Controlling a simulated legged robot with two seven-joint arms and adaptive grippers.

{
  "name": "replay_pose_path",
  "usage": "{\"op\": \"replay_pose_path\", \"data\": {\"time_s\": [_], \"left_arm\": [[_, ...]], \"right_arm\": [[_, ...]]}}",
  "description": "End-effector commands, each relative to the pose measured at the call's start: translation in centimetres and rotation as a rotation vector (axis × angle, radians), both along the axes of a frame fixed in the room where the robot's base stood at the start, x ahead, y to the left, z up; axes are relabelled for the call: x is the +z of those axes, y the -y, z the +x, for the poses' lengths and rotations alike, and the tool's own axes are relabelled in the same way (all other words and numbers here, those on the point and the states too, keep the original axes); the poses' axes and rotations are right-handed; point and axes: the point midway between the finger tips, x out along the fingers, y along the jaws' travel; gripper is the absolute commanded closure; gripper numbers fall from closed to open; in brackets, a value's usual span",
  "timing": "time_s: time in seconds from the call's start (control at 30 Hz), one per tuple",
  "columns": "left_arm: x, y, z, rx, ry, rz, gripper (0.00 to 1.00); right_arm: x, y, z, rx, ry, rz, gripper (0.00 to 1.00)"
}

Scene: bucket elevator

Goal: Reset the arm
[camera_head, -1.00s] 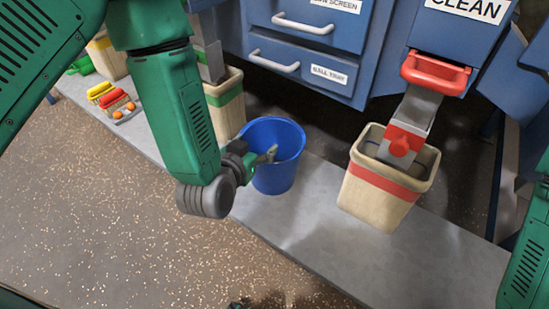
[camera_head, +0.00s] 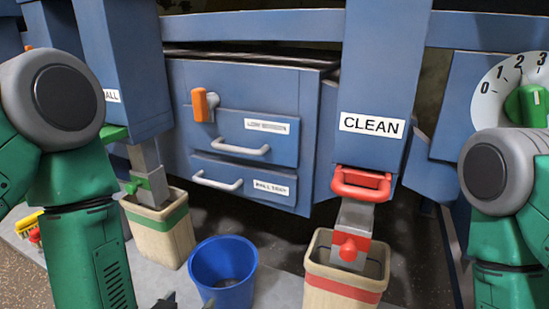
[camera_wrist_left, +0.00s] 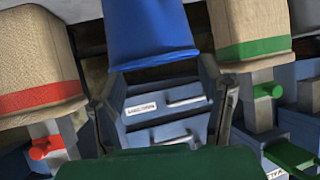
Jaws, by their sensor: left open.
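My left arm comes down the left side of the head view. The tips of my left gripper (camera_head: 168,301) just show at the bottom edge, left of the blue bucket (camera_head: 223,272). In the left wrist view, which is upside down, the fingers of my left gripper (camera_wrist_left: 167,108) stand apart with nothing between them. The blue bucket (camera_wrist_left: 152,35) shows beyond them there. My right arm shows at the right edge of the head view, but its gripper is out of the picture.
A red-striped bin (camera_head: 343,291) stands under the CLEAN chute (camera_head: 375,125). A green-striped bin (camera_head: 160,230) stands at left under another chute. Drawers with white handles (camera_head: 240,148) lie between. A numbered dial (camera_head: 518,88) is at upper right. Red and yellow items (camera_head: 28,226) lie far left.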

Motion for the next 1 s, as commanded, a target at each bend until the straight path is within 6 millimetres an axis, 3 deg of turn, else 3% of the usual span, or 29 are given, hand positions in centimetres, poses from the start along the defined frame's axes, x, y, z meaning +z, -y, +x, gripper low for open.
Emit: {"op": "replay_pose_path", "data": {"time_s": [0.1, 0.2, 0.33, 0.5, 0.53, 0.6, 1.0], "left_arm": [[-5.7, -1.9, -4.4, -0.008, -0.251, 0.008, 0.38], [-9.7, -3.9, -9.2, 0.0, -0.474, 0.018, 0.38], [-12.9, -6.3, -14.9, 0.024, -0.714, 0.035, 0.38], [-15.0, -9.3, -22.0, 0.068, -0.989, 0.067, 0.38], [-14.9, -9.8, -23.1, 0.076, -1.03, 0.072, 0.38], [-12.4, -9.5, -22.4, 0.071, -1.007, 0.067, 0.38], [-3.5, -9.4, -22.3, 0.071, -1.003, 0.067, 0.38]], "right_arm": [[0.0, 0.0, 0.0, 0.0, 0.0, 0.0, 0.66], [0.0, 0.0, 0.0, 0.0, 0.0, 0.0, 0.66], [0.0, 0.0, 0.0, 0.0, 0.0, 0.0, 0.66], [0.0, 0.0, 0.0, 0.0, 0.0, 0.0, 0.66], [0.2, 0.0, 0.0, 0.0, 0.0, 0.0, 0.66], [2.6, 0.0, -0.1, 0.0, -0.002, 0.0, 0.66], [11.5, 0.0, 0.0, 0.0, 0.0, 0.0, 0.66]]}}
